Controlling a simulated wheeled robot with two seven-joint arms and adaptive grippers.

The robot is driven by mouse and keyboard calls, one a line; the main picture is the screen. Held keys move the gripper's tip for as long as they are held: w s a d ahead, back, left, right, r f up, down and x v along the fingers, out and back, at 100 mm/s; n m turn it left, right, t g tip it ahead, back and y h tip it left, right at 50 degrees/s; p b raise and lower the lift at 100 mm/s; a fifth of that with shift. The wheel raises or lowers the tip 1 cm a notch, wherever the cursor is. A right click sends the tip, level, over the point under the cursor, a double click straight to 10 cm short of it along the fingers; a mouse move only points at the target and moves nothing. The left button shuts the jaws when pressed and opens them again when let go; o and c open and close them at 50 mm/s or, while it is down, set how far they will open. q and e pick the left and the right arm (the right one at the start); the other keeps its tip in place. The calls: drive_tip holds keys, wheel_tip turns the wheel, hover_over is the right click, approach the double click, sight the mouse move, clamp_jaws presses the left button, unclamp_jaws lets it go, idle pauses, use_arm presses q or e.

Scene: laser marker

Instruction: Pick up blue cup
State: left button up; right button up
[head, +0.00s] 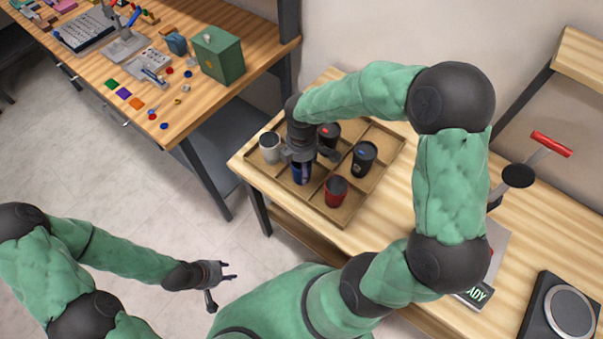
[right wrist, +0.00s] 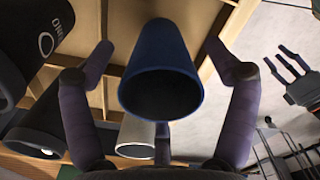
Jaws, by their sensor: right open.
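The blue cup (head: 301,174) stands in a compartment of the wooden tray (head: 374,183), partly hidden under my right gripper (head: 311,152). In the right wrist view the blue cup (right wrist: 160,75) is in the middle. The open fingers of my right gripper (right wrist: 157,55) are spread on both sides of it, with visible gaps. My left gripper (head: 224,282) is open and empty, over the floor at the lower left, far from the tray.
The tray also holds a white cup (head: 269,147), a black cup (head: 364,158), a red cup (head: 335,191) and a dark cup (head: 329,134). A device with a red handle (head: 551,144) stands to the right. A green box (head: 217,55) stands on the other table.

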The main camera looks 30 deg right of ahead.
drive_tip(key=shift+f, duration=0.65)
drive_tip(key=shift+r, duration=0.1)
drive_tip(key=shift+c, duration=0.3)
drive_tip(key=c, duration=0.8)
